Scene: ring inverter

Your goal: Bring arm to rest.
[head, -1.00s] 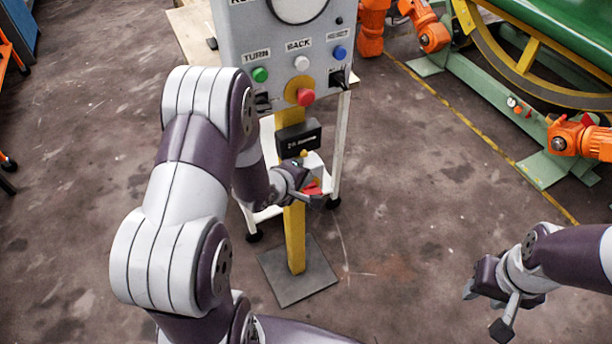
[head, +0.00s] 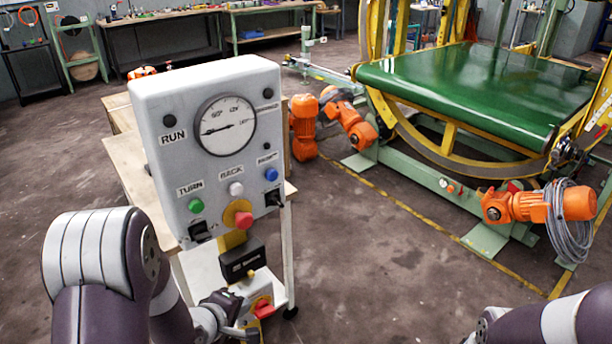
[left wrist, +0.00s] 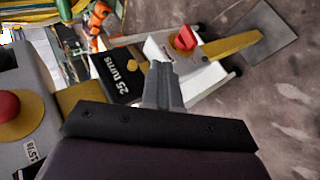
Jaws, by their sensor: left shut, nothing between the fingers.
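My left gripper (head: 243,330) is shut and empty beside the yellow post, below the control panel (head: 150,130). In the left wrist view its closed fingers (left wrist: 161,75) point toward a small pale box with a red knob (left wrist: 186,38). The red knob also shows in the head view (head: 264,308), close to the fingers; I cannot tell whether they touch. A black box (head: 242,262) sits just above, and reads "25 turns" in the left wrist view (left wrist: 130,80). My right arm enters at the lower right; its gripper is below the picture.
The panel carries a gauge (head: 226,125), green (head: 196,206), white (head: 236,188) and blue (head: 271,174) buttons, and a red button (head: 243,219). A table (head: 140,185) stands behind it. The green-decked ring machine (head: 470,85) with orange motors (head: 565,203) stands at right. Floor between is clear.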

